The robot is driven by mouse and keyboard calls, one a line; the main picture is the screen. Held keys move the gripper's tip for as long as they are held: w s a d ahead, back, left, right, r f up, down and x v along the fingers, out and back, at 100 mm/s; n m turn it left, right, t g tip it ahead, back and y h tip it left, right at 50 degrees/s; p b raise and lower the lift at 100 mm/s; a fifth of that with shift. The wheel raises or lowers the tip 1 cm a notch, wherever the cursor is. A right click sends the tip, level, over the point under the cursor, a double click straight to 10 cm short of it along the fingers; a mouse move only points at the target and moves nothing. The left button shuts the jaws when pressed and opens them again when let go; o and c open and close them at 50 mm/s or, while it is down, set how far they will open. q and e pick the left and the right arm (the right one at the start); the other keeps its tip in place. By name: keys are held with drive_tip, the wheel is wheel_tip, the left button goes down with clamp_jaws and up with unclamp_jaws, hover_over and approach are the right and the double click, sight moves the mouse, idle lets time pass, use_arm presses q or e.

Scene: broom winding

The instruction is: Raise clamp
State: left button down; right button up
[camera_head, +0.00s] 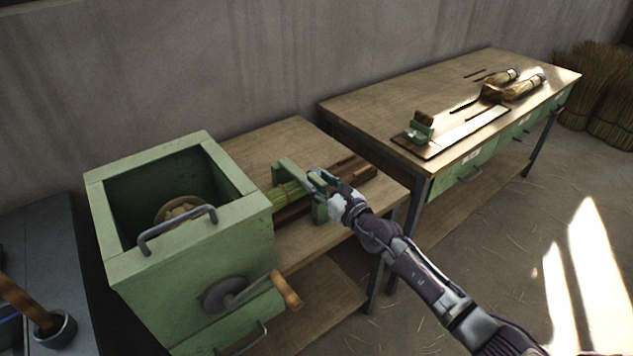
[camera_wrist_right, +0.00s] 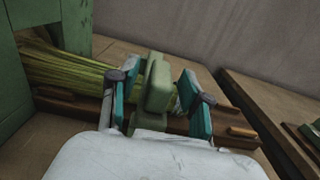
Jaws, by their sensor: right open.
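The green clamp (camera_head: 293,178) stands on the wooden bench beside the green winding box. A bundle of green broom straw (camera_head: 287,194) runs from the box into it. In the right wrist view, the clamp's upright green block (camera_wrist_right: 158,84) sits between the two teal fingers of my right gripper (camera_wrist_right: 160,105). The fingers are apart, one on each side of the block, and I cannot tell whether they touch it. In the head view my right gripper (camera_head: 325,183) is at the clamp, hiding part of it. The straw (camera_wrist_right: 65,72) also shows in the wrist view. My left gripper is not in view.
The green winding box (camera_head: 195,265) has a handle on top and a crank with a wooden grip (camera_head: 286,290) at its front. A second table (camera_head: 370,103) holding tools stands at the right. Straw bundles (camera_head: 597,90) stand on the floor beyond it.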

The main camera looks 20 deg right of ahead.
drive_tip(key=shift+w+a, duration=0.2)
drive_tip(key=shift+w, duration=0.45)
clamp_jaws()
